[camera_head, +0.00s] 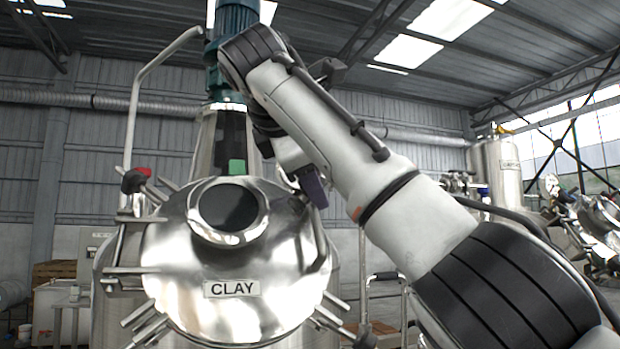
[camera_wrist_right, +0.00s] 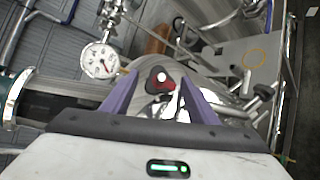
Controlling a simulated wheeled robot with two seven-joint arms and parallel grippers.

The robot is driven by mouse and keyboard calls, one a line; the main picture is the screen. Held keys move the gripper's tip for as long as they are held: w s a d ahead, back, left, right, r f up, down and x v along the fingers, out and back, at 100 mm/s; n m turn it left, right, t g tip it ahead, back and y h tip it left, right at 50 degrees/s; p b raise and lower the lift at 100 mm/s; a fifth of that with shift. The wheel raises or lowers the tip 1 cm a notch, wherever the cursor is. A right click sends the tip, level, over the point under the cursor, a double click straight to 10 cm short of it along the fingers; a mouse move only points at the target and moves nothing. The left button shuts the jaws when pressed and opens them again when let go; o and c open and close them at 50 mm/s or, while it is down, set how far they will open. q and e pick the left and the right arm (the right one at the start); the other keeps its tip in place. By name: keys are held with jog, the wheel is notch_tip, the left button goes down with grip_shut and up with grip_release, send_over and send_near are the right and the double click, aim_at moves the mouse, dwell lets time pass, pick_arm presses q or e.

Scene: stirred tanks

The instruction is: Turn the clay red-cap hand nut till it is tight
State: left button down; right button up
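The clay tank's polished domed cover (camera_head: 180,260), marked CLAY, fills the left middle of the head view. A hand nut with a red cap (camera_head: 143,172) and dark lobes sits at its upper left edge. In the right wrist view a red-capped, dark-lobed hand nut (camera_wrist_right: 160,79) shows between my finger tips; I cannot tell if it is the same one. My right gripper (camera_head: 312,186), with purple fingers, is at the cover's upper right in the head view. In the wrist view my right gripper (camera_wrist_right: 159,76) is open, its fingers apart around the nut's outline; contact is unclear. My left gripper is out of view.
A green-capped part (camera_head: 236,166) stands behind the round port (camera_head: 230,208). Several bare rods stick out around the cover's rim. A pressure gauge (camera_wrist_right: 99,61) is left of my fingers in the wrist view. Another tank (camera_head: 497,170) stands at the far right.

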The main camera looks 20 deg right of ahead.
jog(key=v, duration=1)
jog(key=shift+a, duration=0.15)
jog(key=shift+s, duration=0.1)
